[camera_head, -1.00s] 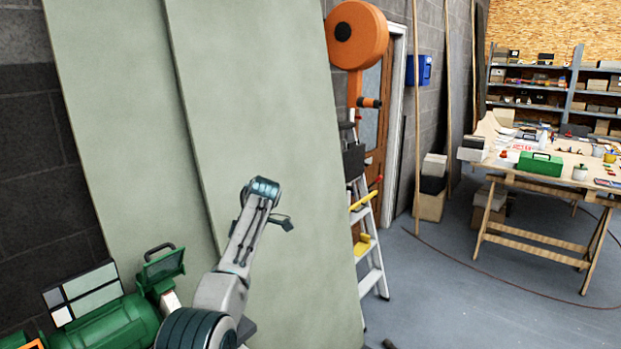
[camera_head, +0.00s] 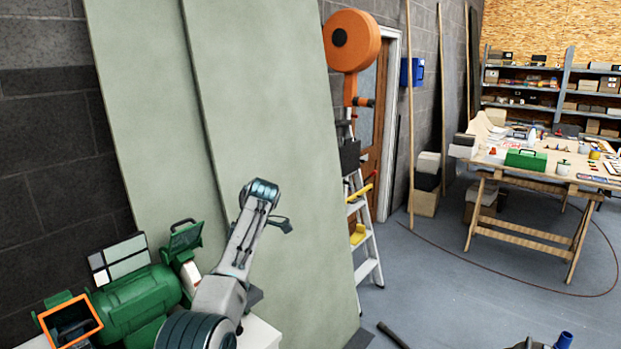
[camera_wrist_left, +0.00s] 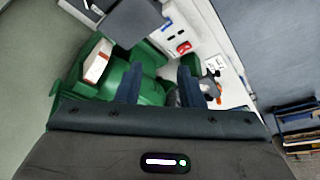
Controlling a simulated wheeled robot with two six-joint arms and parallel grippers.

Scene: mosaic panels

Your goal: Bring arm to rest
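My left gripper (camera_wrist_left: 159,86) shows in the left wrist view with its two dark fingers apart and nothing between them. It is above or in front of a green machine (camera_wrist_left: 150,92); I cannot tell how far apart they are. In the head view my left arm rises from the lower left, bent at a dark joint, in front of the pale green panels (camera_head: 265,120). The green machine (camera_head: 138,300) stands left of the arm. My right gripper is not in view.
An orange reel (camera_head: 365,40) hangs above a stepladder (camera_head: 365,235) right of the panels. A wooden workbench (camera_head: 530,180) with a green toolbox (camera_head: 525,159) stands at the right. Grey floor (camera_head: 440,280) is mostly clear. A dark tube (camera_head: 392,335) lies near the bottom.

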